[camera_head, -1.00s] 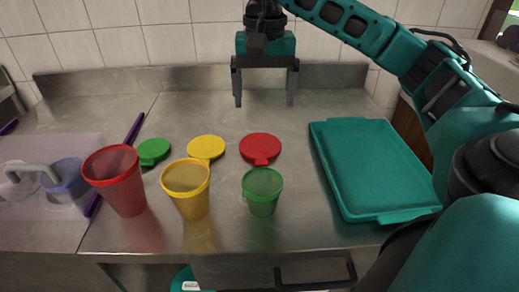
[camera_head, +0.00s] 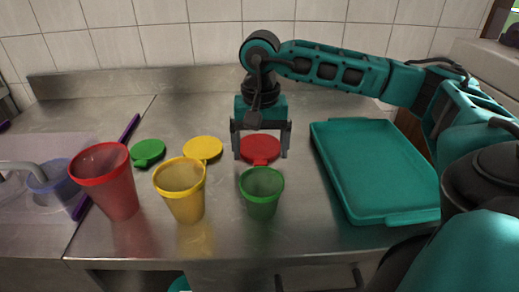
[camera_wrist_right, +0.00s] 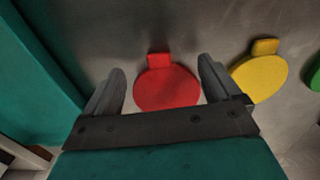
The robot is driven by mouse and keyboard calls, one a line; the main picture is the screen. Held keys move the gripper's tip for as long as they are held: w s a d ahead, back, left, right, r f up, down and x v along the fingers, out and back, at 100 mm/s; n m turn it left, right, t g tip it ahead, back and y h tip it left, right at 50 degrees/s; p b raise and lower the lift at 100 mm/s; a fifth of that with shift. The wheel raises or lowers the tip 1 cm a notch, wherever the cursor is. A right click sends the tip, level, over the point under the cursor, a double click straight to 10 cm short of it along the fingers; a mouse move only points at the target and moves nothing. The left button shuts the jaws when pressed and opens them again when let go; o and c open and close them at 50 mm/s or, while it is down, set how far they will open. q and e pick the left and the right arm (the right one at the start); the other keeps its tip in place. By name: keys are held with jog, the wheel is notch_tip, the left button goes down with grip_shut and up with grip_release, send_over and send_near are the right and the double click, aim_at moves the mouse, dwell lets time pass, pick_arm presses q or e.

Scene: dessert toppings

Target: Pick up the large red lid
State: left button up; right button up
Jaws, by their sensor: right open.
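The large red lid (camera_head: 260,149) lies flat on the steel counter, behind the green cup. My right gripper (camera_head: 261,156) is open and points down over the red lid, with one finger on each side of it in the head view. In the right wrist view the red lid (camera_wrist_right: 167,86) shows between the two open fingers (camera_wrist_right: 165,85), its tab pointing away from the gripper. Whether the fingers are level with the lid I cannot tell. My left gripper is not in view.
A green cup (camera_head: 262,194), a yellow cup (camera_head: 182,191) and a red cup (camera_head: 108,182) stand in front. A yellow lid (camera_head: 204,148) and a green lid (camera_head: 148,152) lie left of the red one. A teal tray (camera_head: 372,168) is at right. The counter behind is clear.

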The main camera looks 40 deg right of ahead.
jog(key=shift+f, duration=0.95)
jog(key=shift+c, duration=0.2)
jog(key=c, duration=1.6)
jog(key=shift+r, duration=0.1)
jog(key=shift+c, duration=0.2)
